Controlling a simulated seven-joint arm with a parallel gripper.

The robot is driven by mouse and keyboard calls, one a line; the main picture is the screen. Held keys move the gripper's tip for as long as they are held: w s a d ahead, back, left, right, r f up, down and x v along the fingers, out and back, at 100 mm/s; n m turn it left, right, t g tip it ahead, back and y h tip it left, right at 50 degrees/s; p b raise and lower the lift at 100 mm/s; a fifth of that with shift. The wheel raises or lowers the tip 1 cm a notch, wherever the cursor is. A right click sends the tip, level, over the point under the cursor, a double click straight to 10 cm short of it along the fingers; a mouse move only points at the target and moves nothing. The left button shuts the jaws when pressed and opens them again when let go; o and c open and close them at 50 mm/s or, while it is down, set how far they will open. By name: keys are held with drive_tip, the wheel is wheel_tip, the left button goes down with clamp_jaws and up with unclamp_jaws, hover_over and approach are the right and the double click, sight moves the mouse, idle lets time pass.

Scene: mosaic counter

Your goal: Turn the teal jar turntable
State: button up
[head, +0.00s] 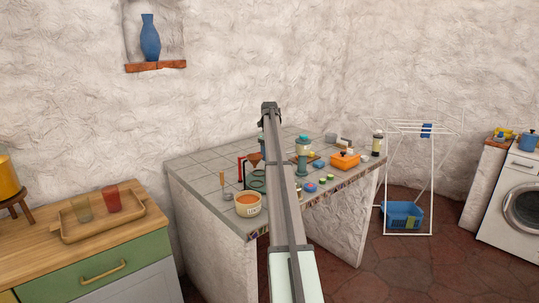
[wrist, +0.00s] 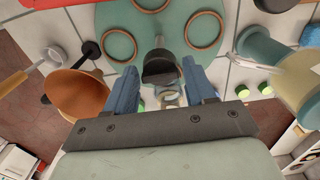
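The teal turntable is a flat round disc (wrist: 185,52) with several copper-rimmed rings on it, at the top of the wrist view. A grey-green post with a dark cap (wrist: 160,68) stands up from it toward my gripper. My gripper (wrist: 160,78) has its two blue fingers apart, one on each side of the dark cap. I cannot tell whether either finger touches it. No jar shows in the rings in the wrist view. In the head view, a dark teal ringed part of the disc (head: 258,182) shows left of my arm, which hides the rest and my gripper.
An orange-brown funnel (wrist: 82,94) is close on the left and a teal spool-shaped thing (wrist: 285,70) on the right. An orange box (head: 345,160) sits to the right. The counter's back left is clear.

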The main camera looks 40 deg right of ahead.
drive_tip(key=shift+o, duration=1)
drive_tip(key=n, duration=0.4)
drive_tip(key=shift+n, duration=0.3)
drive_tip(key=n, duration=1.3)
wheel_tip(320, 180, up, 14)
